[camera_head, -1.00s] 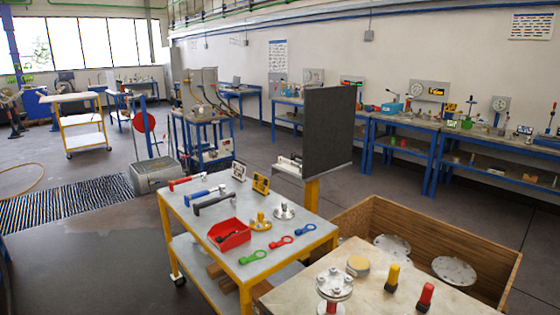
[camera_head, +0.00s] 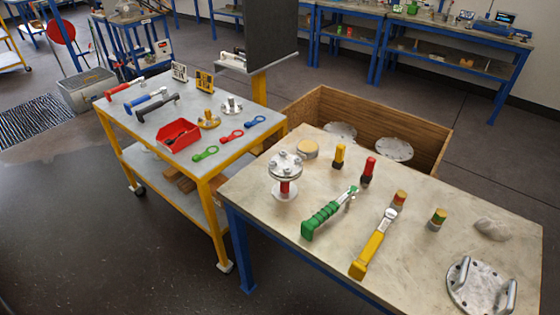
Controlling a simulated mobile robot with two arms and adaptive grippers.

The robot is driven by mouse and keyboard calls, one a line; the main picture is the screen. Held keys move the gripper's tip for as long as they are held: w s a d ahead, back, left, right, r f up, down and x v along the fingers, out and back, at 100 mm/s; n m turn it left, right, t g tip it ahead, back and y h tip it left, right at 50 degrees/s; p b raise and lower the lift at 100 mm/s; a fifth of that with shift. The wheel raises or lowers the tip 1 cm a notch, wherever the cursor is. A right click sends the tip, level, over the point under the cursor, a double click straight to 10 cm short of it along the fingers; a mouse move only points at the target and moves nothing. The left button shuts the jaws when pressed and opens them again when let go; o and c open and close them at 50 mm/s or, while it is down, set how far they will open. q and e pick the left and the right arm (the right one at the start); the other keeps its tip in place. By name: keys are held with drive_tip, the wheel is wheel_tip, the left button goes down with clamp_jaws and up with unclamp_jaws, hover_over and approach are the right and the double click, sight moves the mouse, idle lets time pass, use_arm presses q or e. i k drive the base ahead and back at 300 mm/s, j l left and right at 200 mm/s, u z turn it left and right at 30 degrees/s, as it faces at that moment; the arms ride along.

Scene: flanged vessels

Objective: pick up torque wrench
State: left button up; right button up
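Several wrench-like tools are in view, and I cannot tell for sure which is the torque wrench. On the near bench lie a green-handled tool (camera_head: 322,218) and, to its right, a yellow-handled tool (camera_head: 368,256), both with metal heads pointing away to the upper right. On the yellow cart lie a red-handled tool (camera_head: 119,90), a blue-handled tool (camera_head: 145,100) and a black-handled tool (camera_head: 157,106), side by side. Neither of my grippers is in view.
The near bench (camera_head: 262,205) also carries a flanged vessel (camera_head: 286,174), yellow and red markers (camera_head: 368,170), and a flange with two handles (camera_head: 481,287). The yellow cart (camera_head: 190,151) holds a red bin (camera_head: 178,136). A wooden crate (camera_head: 437,120) stands behind the bench. Floor at lower left is clear.

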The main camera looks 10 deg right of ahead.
sight(358, 268)
drive_tip(key=z, duration=1.15)
drive_tip(key=i+l, duration=0.1)
drive_tip(key=l, duration=0.25)
drive_tip(key=i+l, duration=0.15)
drive_tip(key=l, duration=0.2)
drive_tip(key=i+l+u, duration=0.1)
drive_tip(key=l, duration=0.25)
drive_tip(key=i+l, duration=0.1)
drive_tip(key=l, duration=0.3)
